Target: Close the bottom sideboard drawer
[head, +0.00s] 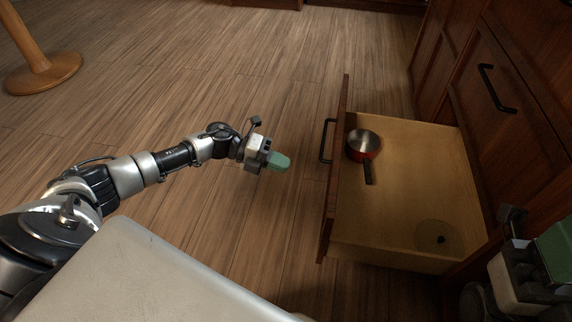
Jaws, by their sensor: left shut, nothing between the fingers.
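The bottom sideboard drawer (398,205) stands pulled far out from the dark wooden sideboard (465,90) on the right. Its front panel (337,165) faces left and carries a black bar handle (326,140). My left gripper (279,162), with green fingertips, is shut and empty over the floor, to the left of the drawer front and apart from it. My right gripper (552,258) shows partly at the lower right edge, close to the sideboard; its fingers are cut off by the frame.
A small red pan (364,144) with a dark handle lies in the drawer near its front. A clear round lid (440,238) lies near the drawer's lower right corner. A closed drawer handle (496,88) sits above. A round wooden stand base (44,75) is at upper left. Open floor lies between.

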